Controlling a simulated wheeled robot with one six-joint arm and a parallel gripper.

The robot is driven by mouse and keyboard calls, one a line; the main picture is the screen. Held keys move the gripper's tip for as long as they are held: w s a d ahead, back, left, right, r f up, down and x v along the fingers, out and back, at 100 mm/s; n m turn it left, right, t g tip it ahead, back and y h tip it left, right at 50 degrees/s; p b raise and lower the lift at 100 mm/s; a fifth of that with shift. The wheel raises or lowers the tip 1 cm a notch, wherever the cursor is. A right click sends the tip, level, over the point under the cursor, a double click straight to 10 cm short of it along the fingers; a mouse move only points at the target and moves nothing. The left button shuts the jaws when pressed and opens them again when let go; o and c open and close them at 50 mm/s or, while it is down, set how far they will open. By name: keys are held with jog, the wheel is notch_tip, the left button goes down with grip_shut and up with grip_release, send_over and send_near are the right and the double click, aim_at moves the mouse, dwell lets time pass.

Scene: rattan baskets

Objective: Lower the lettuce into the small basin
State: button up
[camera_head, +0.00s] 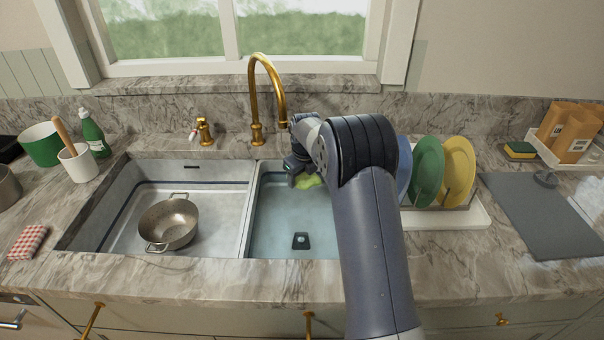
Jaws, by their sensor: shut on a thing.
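My gripper (303,178) is over the back part of the small right-hand basin (275,222), shut on the lettuce (310,182). I cannot tell whether the lettuce touches the basin floor. The basin has a pale blue floor with a dark square drain (301,241) near its front. My arm hides the basin's right side.
The larger left basin (120,235) holds a metal pot (169,223). A gold faucet (254,95) arches behind the small basin. A rack with blue, green (427,171) and yellow (458,171) plates stands to the right, close to my arm.

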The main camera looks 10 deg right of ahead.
aim_at(304, 186)
notch_tip(304, 186, down, 8)
jog(key=b, duration=0.4)
jog(key=shift+r+b, duration=0.15)
jog(key=shift+b, duration=0.25)
dwell(0.5)
jog(key=shift+f+b, duration=1.85)
jog(key=shift+f, duration=0.95)
dwell(1.4)
dwell(0.4)
jog(key=o, duration=1.1)
jog(key=shift+o, duration=0.2)
jog(key=v, duration=1.1)
jog(key=shift+f, duration=0.1)
